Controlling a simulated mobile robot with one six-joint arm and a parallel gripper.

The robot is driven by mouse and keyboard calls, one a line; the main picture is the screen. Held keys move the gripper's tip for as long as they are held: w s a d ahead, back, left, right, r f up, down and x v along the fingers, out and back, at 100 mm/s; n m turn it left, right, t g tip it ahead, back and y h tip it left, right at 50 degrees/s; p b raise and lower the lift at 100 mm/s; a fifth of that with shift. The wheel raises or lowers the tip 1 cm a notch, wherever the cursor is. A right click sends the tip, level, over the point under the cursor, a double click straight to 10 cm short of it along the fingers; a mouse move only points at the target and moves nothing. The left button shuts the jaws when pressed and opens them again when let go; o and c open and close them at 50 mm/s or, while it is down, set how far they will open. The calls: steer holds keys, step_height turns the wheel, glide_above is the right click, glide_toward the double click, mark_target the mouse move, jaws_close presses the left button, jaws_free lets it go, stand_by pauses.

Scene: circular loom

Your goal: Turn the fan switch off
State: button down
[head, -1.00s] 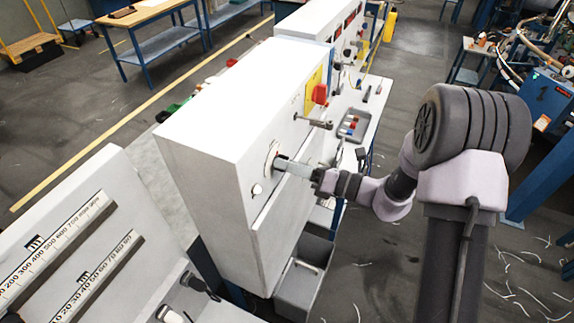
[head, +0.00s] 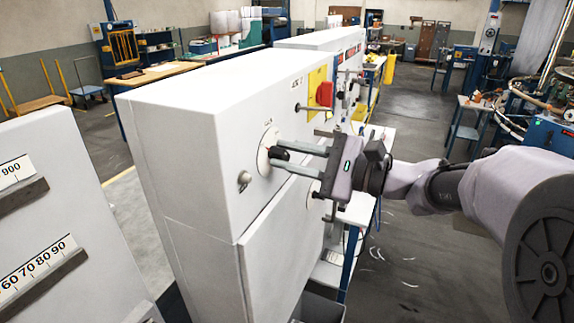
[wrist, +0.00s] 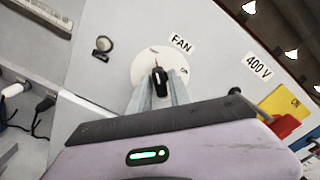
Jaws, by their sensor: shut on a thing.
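In the head view the dial (head: 266,150) is on the side face of a white cabinet (head: 190,110). My gripper (head: 279,154) reaches in from the right, its two fingers shut on the black knob. The knob also shows in the head view (head: 277,153), partly hidden by the fingers. The pointer's exact setting is too small to read.
A small round lock (head: 244,179) sits left of the dial. A red switch on a yellow plate (head: 323,93) and a lever (head: 313,108) stick out to the right. A white panel with number scales (head: 45,220) stands at left. Open floor lies at right.

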steer(key=c, duration=1.4)
jaws_free()
steer(key=shift+w+a, duration=0.1)
steer(key=b+v, duration=0.2)
steer(key=v, duration=0.5)
steer(key=shift+b, duration=0.3)
